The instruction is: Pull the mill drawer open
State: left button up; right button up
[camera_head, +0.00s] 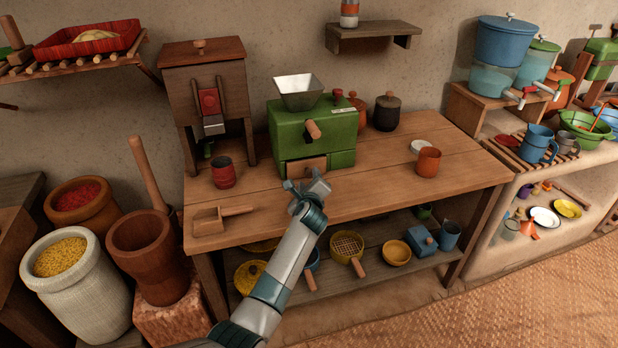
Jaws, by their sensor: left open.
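The mill (345,137) is a green box with a metal hopper (299,92) on top, standing on the wooden table. A wooden knob (312,129) sticks out of its front. Its drawer (304,166) has a wooden front low on the mill and looks about flush with the body. My left gripper (304,184) is open just in front of and below the drawer front, over the table. It hides the drawer's lower part, and I cannot tell whether it touches the drawer. My right gripper is out of view.
A red cup (223,172) and a wooden scoop (220,218) are left of the mill. An orange cup (428,161), a white lid (420,146) and a dark jar (387,111) are to the right. The table (370,201) is clear right of my gripper.

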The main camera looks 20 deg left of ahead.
aim_at(309, 174)
pick_arm(q)
jog(key=shift+x, duration=1.1)
jog(key=shift+w+a+f, duration=0.1)
jog(key=shift+w+f, duration=0.05)
jog(key=shift+w, duration=0.55)
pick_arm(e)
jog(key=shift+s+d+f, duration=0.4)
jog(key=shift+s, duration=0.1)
